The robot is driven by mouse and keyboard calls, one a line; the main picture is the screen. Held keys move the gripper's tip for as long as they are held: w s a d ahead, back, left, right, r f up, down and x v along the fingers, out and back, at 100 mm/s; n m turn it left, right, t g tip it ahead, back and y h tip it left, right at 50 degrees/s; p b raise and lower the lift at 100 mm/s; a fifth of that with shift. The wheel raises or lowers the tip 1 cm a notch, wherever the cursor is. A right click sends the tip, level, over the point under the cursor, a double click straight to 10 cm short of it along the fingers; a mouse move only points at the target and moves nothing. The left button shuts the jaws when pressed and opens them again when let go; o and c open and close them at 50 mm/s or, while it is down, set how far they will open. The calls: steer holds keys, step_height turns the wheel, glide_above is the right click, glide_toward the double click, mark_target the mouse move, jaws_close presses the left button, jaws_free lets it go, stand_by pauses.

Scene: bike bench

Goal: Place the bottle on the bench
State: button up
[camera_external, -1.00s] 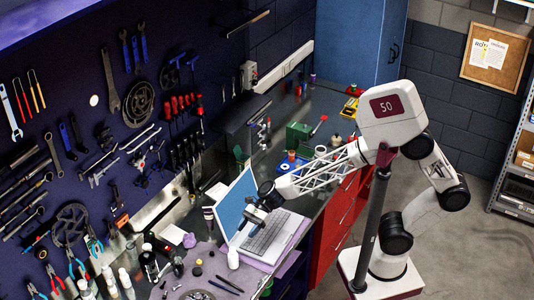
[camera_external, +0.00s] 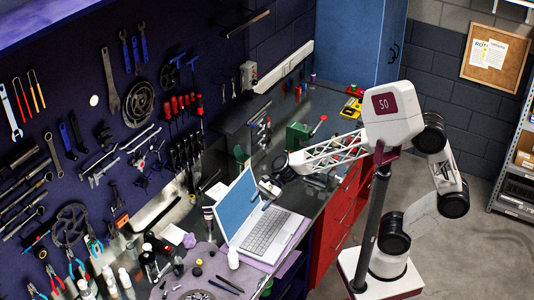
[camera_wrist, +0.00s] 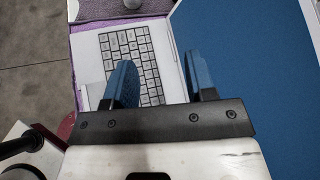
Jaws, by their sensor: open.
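A small white bottle (camera_external: 233,259) stands upright on the purple-grey mat (camera_external: 205,262) on the bench, by the laptop's front left corner. My gripper (camera_external: 265,205) is open and empty above the laptop, clear of the bottle. In the wrist view, its two blue fingers (camera_wrist: 158,68) are apart, with only the laptop keyboard behind them.
The open laptop (camera_external: 262,238) lies below my gripper, its blue screen (camera_wrist: 245,60) close to the fingers. Several bottles, including a white one (camera_external: 126,283), stand at the bench's left end. A green box (camera_external: 297,135) stands farther back.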

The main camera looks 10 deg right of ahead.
steer(key=w+d+r+n+t+h, duration=0.25)
steer(key=w+d, duration=0.55)
steer(key=d, duration=0.6)
steer(key=w+d+r+n+t+h, duration=0.1)
steer(key=w+d+n+t, duration=0.15)
steer(key=w+d, duration=0.75)
steer(key=s+d+n+t+h, duration=0.1)
steer(key=s+d+h, duration=0.2)
steer(key=d, duration=1.4)
steer(key=s+d+n+t+h, duration=0.1)
steer(key=s+d+t+h, duration=0.1)
steer(key=d, duration=1.5)
steer(key=shift+s+r+n+t+h, duration=0.35)
steer(key=shift+s+h, duration=0.3)
steer(key=shift+h, duration=0.3)
steer(key=shift+o, duration=0.4)
steer(key=shift+f, duration=0.1)
steer(key=shift+o, duration=0.9)
steer(key=shift+a, duration=0.1)
